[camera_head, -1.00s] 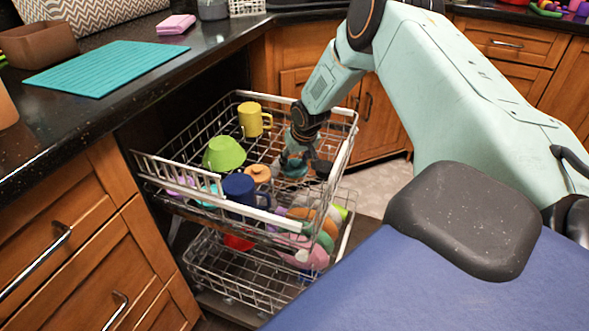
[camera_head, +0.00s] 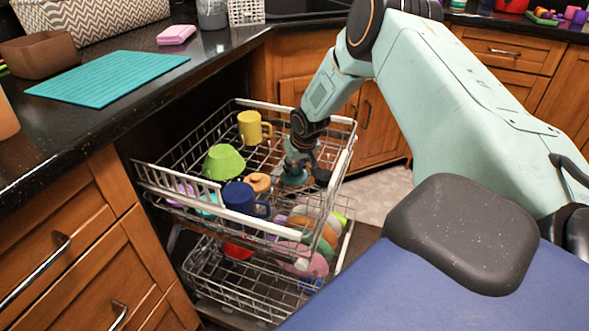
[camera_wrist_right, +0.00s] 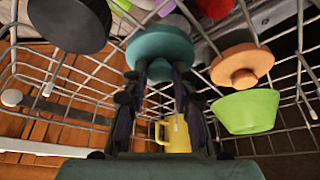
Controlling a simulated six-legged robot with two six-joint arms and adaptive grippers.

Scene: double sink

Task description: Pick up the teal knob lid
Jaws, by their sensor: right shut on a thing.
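The teal knob lid (camera_wrist_right: 162,48) is at the top middle of the right wrist view, at my right gripper's fingertips. In the head view the lid (camera_head: 293,178) shows just below the gripper, inside the upper dishwasher rack (camera_head: 185,150). My right gripper (camera_wrist_right: 158,75) is shut on the lid, with its fingers on the knob side. It also shows in the head view (camera_head: 297,166), pointing down into the rack's right part. The knob is mostly hidden between the fingers. I cannot tell whether the lid touches the rack floor. My left gripper is not in view.
Near the lid in the rack are an orange knob lid (camera_head: 257,182), a black round piece (camera_head: 321,176), a blue mug (camera_head: 240,197), a green bowl (camera_head: 224,162) and a yellow mug (camera_head: 250,127). The lower rack (camera_head: 230,285) holds plates. A teal mat (camera_head: 108,80) lies on the counter.

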